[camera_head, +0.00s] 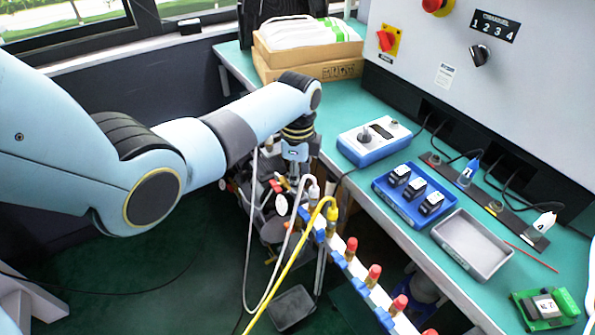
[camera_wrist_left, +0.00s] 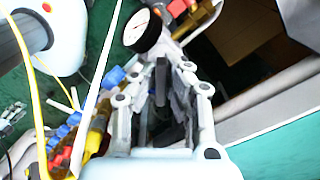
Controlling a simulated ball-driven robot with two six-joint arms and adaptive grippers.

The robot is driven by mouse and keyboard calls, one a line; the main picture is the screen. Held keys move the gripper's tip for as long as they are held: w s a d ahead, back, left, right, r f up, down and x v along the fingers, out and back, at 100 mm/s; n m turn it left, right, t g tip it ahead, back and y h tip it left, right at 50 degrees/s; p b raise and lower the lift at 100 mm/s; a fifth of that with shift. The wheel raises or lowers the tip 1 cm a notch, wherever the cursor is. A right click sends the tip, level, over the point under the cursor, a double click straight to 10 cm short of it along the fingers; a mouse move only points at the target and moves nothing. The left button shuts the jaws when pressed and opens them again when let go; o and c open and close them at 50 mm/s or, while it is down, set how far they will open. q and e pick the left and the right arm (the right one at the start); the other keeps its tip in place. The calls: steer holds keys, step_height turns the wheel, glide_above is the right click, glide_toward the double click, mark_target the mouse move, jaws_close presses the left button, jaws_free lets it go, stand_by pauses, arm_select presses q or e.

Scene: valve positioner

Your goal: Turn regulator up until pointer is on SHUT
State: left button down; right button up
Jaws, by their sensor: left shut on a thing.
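My left gripper (camera_head: 294,176) reaches down over a cluttered assembly beside the bench. In the left wrist view its dark fingers (camera_wrist_left: 168,98) are close together, shut on the regulator's knob, which the fingers almost wholly hide. A round white gauge (camera_wrist_left: 143,30) with a black rim sits just beyond the fingers in the wrist view. In the head view a small white disc (camera_head: 281,204) shows below the gripper. The pointer's reading and any SHUT mark are too small to make out. My right gripper is not in view.
A white hose (camera_head: 249,225) and a yellow hose (camera_head: 285,270) hang close beside the gripper. A rail with several red-capped fittings (camera_head: 374,272) runs along the bench front. The green bench (camera_head: 395,225) holds a blue-and-white box (camera_head: 372,140), a blue tray (camera_head: 388,193) and a grey tray (camera_head: 466,262).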

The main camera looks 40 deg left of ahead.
arm_select(q)
steer(key=shift+w, duration=0.1)
steer(key=c, duration=1.5)
jaws_free()
steer(key=shift+o, duration=0.5)
steer(key=shift+r, duration=0.15)
step_height(320, 180, up, 12)
